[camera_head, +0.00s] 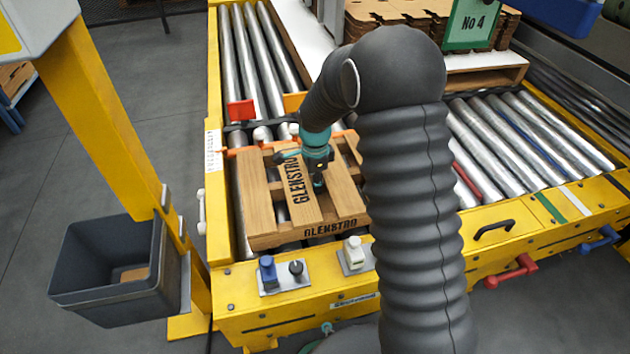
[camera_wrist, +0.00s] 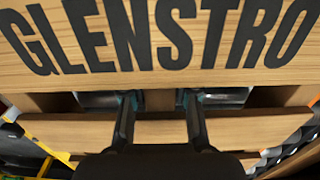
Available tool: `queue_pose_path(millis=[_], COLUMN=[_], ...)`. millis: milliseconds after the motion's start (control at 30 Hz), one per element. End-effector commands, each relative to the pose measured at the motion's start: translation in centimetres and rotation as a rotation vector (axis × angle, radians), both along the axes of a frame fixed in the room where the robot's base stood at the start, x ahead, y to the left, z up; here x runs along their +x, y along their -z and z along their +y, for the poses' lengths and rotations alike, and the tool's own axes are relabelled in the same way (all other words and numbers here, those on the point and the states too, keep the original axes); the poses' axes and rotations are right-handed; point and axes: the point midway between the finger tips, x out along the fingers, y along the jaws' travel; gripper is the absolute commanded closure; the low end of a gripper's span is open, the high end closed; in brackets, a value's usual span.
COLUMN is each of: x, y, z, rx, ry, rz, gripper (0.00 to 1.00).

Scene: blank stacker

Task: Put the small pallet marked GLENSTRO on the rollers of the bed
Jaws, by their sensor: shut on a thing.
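The small wooden pallet marked GLENSTRO (camera_head: 262,205) is over the silver rollers (camera_head: 245,60) of the yellow-framed bed (camera_head: 215,240), at its near left end. Its slats look roughly level; I cannot tell whether its underside touches the rollers. My gripper (camera_head: 318,182) points down into the pallet from above, its fingers partly hidden. In the wrist view, the lettered plank (camera_wrist: 260,75) fills the top, and my gripper's fingers (camera_wrist: 158,100) close on the pallet's wood beyond its edge. My dark sleeved arm hides the bed right of the pallet.
An orange bar (camera_head: 245,150) and a red flag (camera_head: 240,110) are behind the pallet. Blue (camera_head: 268,270) and white (camera_head: 354,250) controls sit on the front rail. A grey bin (camera_head: 80,260) and yellow post (camera_head: 100,110) stand left. More rollers (camera_head: 500,140) lie right.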

Motion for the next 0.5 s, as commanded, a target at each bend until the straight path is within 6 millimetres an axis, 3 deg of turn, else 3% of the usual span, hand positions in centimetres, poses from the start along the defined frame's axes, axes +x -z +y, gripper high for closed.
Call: queue_pose_path(millis=[133, 167, 233, 500], x=[0.11, -0.01, -0.01, -0.01], y=[0.1, 0.24, 0.23, 0.21], z=[0.03, 0.0, 0.0, 0.0], rx=[0.001, 0.0, 0.0, 0.0], ry=[0.0, 0.0, 0.0, 0.0], rz=[-0.004, 0.0, 0.0, 0.0], gripper=[1.0, 0.64, 0.46, 0.46])
